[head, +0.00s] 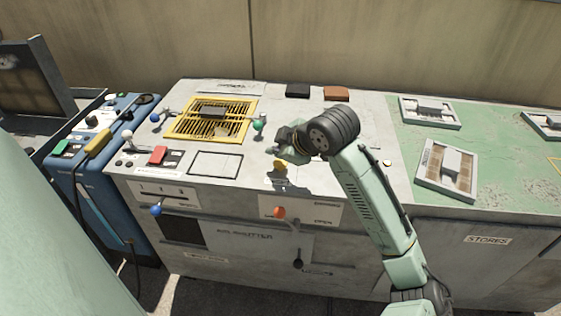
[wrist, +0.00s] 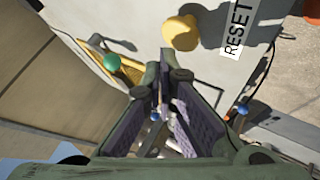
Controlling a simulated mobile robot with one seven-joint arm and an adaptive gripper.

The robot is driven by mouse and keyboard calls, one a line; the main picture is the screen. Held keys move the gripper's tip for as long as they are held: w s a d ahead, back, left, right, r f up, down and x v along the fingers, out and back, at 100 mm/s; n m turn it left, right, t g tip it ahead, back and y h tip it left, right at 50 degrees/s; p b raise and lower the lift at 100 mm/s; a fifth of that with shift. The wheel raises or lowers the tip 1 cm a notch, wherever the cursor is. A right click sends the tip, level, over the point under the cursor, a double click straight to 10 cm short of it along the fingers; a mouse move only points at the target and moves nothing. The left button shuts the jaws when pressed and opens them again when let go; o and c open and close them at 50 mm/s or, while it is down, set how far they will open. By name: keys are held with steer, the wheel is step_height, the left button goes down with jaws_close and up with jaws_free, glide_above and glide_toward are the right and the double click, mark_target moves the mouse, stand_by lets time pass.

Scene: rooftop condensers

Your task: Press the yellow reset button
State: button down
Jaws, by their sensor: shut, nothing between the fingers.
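The yellow reset button (head: 280,165) sits on the grey worktop near its front edge, in the middle of the head view. In the wrist view the yellow button (wrist: 181,33) is at the top, beside a white label reading RESET (wrist: 235,40). My gripper (head: 276,149) is just above and behind the button in the head view, pointing left. In the wrist view my gripper (wrist: 166,75) is shut and empty, with its tips below the button in the picture. A gap shows between tips and button there; I cannot tell its depth.
A yellow grille (head: 180,131) with a green knob (head: 258,125) lies left of my gripper. A red button (head: 158,154) is further left. An orange-knobbed lever (head: 279,212) is on the front panel below. White-framed trays (head: 430,113) stand on the green top at right.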

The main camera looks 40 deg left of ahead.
mark_target(278, 163)
steer(key=shift+f, duration=0.45)
steer(key=shift+f+b, duration=0.8)
steer(key=shift+b, duration=0.05)
stand_by(0.7)
steer(key=shift+r, duration=0.1)
steer(key=shift+r+p, duration=1)
steer(key=shift+r, duration=0.1)
step_height(278, 163, up, 5)
steer(key=p, duration=0.4)
steer(key=shift+r, duration=0.1)
stand_by(0.6)
